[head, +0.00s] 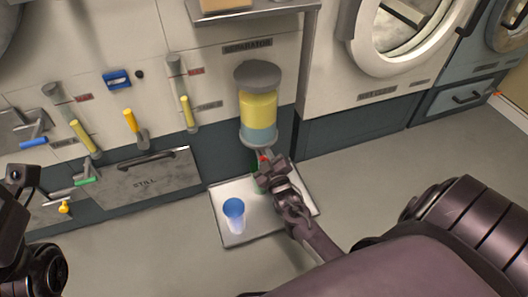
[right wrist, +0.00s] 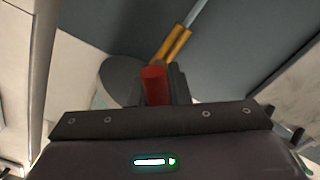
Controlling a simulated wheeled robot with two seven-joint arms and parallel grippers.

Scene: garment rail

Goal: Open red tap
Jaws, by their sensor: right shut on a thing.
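The separator (head: 259,110) is a clear vessel on the wall with a grey lid, yellow liquid above and blue liquid below. Its red tap (head: 263,157) is a small red spot under the vessel's base, mostly hidden by my right gripper (head: 268,170). In the right wrist view the red tap handle (right wrist: 154,86) stands at the dark jaws, and the gripper is shut on it. A brass-coloured pipe (right wrist: 172,45) shows beyond it. Part of my left arm is at the left edge of the head view; its fingertips are not visible.
A white tray (head: 230,238) lies on the floor below the separator. A blue cup (head: 234,214) stands on it, and a green object (head: 258,186) is partly hidden behind my right gripper. Floor at right is clear.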

